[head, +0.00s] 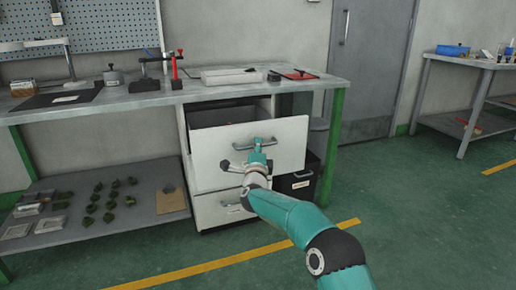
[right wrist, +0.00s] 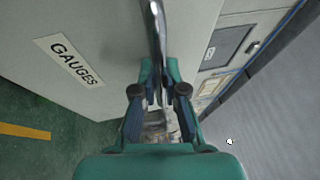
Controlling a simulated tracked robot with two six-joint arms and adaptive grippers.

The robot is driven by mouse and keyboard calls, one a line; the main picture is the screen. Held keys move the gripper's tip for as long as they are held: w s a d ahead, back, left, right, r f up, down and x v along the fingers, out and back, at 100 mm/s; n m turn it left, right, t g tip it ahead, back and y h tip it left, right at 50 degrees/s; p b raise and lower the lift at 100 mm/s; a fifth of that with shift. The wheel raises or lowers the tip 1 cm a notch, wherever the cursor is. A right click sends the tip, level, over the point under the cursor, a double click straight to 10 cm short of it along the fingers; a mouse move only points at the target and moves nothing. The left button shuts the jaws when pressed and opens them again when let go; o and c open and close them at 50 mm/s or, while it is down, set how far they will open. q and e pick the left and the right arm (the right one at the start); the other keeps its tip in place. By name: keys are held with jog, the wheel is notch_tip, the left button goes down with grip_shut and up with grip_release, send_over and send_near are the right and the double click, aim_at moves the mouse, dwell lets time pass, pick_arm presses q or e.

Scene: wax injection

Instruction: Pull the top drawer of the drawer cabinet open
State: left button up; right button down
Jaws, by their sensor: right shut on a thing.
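The drawer cabinet (head: 183,134) stands under the workbench, light grey. Its top drawer (head: 288,143) is pulled out, with its front well forward of the cabinet and its open inside partly visible from above. My right gripper (head: 264,143) is at the middle of the drawer front, shut on the drawer's bar handle. In the right wrist view, the metal handle (right wrist: 155,40) runs down between the two fingers (right wrist: 160,98) of my right gripper. A "GAUGES" label (right wrist: 67,58) shows on the drawer front there. My left gripper is not in view.
A lower drawer (head: 215,210) is shut beneath. A black bin (head: 297,187) stands right of the cabinet, near the green bench leg (head: 333,145). The workbench top (head: 160,97) holds tools and a tray. Green floor in front is clear apart from my arm.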

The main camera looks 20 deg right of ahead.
jog(key=shift+f, duration=0.3)
jog(key=c, duration=1.2)
grip_release()
jog(key=shift+r, duration=0.1)
jog(key=shift+s+a, duration=0.1)
jog(key=v, duration=1.1)
jog(key=shift+s, duration=0.3)
jog(key=shift+f, duration=0.2)
